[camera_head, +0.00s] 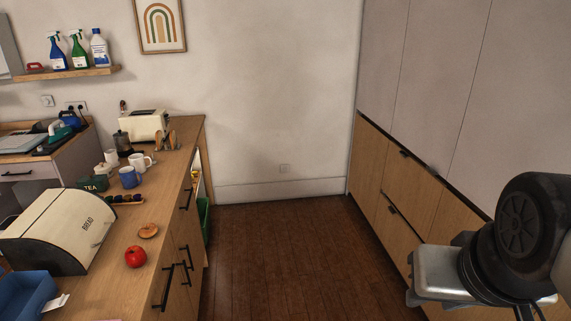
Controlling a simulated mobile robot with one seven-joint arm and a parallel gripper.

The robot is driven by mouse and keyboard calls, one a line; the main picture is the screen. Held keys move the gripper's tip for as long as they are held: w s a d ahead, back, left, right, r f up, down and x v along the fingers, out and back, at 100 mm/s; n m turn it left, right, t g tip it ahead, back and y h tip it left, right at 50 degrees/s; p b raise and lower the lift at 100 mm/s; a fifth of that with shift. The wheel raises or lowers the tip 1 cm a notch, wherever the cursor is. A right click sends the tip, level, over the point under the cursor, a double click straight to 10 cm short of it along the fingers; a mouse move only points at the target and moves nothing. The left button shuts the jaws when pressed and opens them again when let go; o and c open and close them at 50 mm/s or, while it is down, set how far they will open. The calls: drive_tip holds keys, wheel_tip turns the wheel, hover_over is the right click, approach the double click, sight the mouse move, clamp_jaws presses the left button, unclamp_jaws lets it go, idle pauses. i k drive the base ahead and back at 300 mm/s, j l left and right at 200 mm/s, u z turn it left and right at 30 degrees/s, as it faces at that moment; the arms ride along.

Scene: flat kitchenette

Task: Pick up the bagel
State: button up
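The bagel (148,230) is a small round brown ring lying flat on the wooden counter (118,268), near its right edge. It sits just behind a red tomato-like fruit (136,257) and to the right of the bread box, apart from both. My gripper (482,299) is at the lower right, far from the bagel, over the floor side by the tall cabinets. Only its pale metal body shows clearly; its fingers are not visible enough to tell whether they are open or shut.
A cream bread box (62,230) and a blue bin (24,295) stand left of the bagel. Mugs (129,177), a green tea tin (92,184) and a toaster (144,125) stand farther back. The dark wood floor (290,260) between counter and cabinets (400,240) is clear.

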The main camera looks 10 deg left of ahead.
sight(149, 230)
drive_tip(key=i+j+u, duration=0.1)
drive_tip(key=i+u, duration=0.25)
drive_tip(key=i, duration=0.4)
drive_tip(key=i+l+u, duration=0.15)
drive_tip(key=i+u, duration=0.15)
drive_tip(key=i, duration=0.4)
drive_tip(key=i+u, duration=0.7)
drive_tip(key=u, duration=0.15)
drive_tip(key=i+l+u, duration=0.25)
drive_tip(key=u, duration=0.15)
drive_tip(key=i+u, duration=0.2)
drive_tip(key=u, duration=0.25)
drive_tip(key=i+u, duration=0.2)
drive_tip(key=u, duration=0.2)
drive_tip(key=i+l+u, duration=0.1)
drive_tip(key=u, duration=0.35)
drive_tip(key=i+l+u, duration=0.25)
drive_tip(key=u, duration=0.2)
